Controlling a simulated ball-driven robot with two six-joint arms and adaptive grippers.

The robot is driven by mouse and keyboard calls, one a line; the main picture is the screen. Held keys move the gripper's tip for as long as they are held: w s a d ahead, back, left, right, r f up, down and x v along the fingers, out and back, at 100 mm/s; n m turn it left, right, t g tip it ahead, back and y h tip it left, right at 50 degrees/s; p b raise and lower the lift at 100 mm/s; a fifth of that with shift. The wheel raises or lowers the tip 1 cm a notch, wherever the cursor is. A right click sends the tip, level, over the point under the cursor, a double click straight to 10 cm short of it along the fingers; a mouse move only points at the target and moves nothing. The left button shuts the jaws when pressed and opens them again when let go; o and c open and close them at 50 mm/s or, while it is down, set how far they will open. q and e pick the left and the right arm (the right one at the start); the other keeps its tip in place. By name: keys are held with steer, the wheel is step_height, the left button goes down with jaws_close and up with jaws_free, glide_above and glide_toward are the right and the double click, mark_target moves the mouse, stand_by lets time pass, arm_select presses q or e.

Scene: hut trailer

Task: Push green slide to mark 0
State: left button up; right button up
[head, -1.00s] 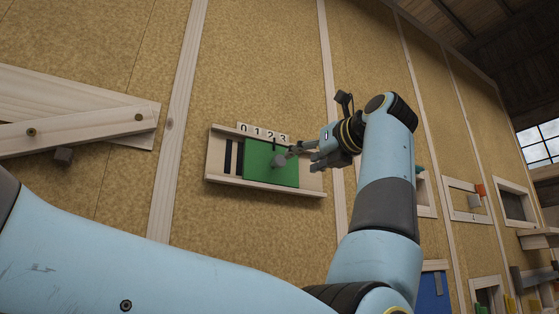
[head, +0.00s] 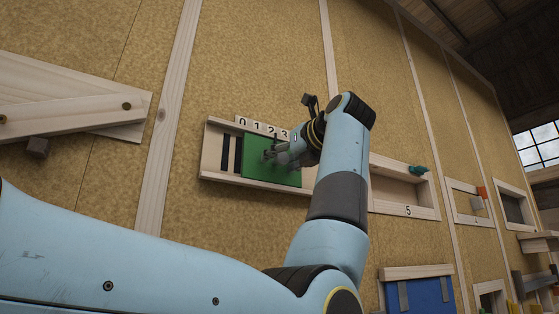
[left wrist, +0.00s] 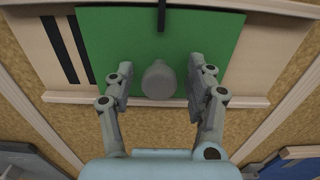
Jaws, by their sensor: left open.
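The green slide (head: 257,162) sits in a wooden frame (head: 212,150) on the wall, below a number strip (head: 257,124) reading 0 to 3. It covers the frame's middle and right part; two dark stripes show left of it. In the left wrist view the slide (left wrist: 110,45) carries a grey round knob (left wrist: 159,80) and a black pointer line (left wrist: 161,14). My left gripper (head: 272,152) is at the slide. In the left wrist view its open fingers (left wrist: 161,68) stand on either side of the knob, with gaps between. The right gripper is not seen.
Right of the slide frame is a wooden tray (head: 400,190) marked 5 with a dark green piece. A blue panel (head: 418,293) is below it. Angled planks (head: 75,95) with a grey block are at the left. Bare wall lies below the frame.

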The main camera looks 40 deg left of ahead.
arm_select(q)
steer(key=c, duration=0.4)
jaws_close()
steer(key=shift+s, duration=0.1)
steer(key=shift+s+a+b, duration=0.15)
steer(key=shift+s+b, duration=0.15)
steer(key=shift+b, duration=0.05)
steer(key=s+a+b, duration=0.1)
steer(key=s, duration=0.1)
steer(key=s+a+b, duration=0.1)
steer(key=s, duration=0.1)
steer(key=s+a+b, duration=0.1)
steer(key=s, duration=0.2)
steer(key=shift+w+d, duration=0.15)
steer(key=shift+c, duration=0.3)
jaws_free()
steer(key=o, duration=0.5)
steer(key=shift+s, duration=0.25)
steer(key=shift+c, duration=0.2)
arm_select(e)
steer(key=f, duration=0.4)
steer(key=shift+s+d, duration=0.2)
arm_select(q)
steer(key=shift+w, duration=0.1)
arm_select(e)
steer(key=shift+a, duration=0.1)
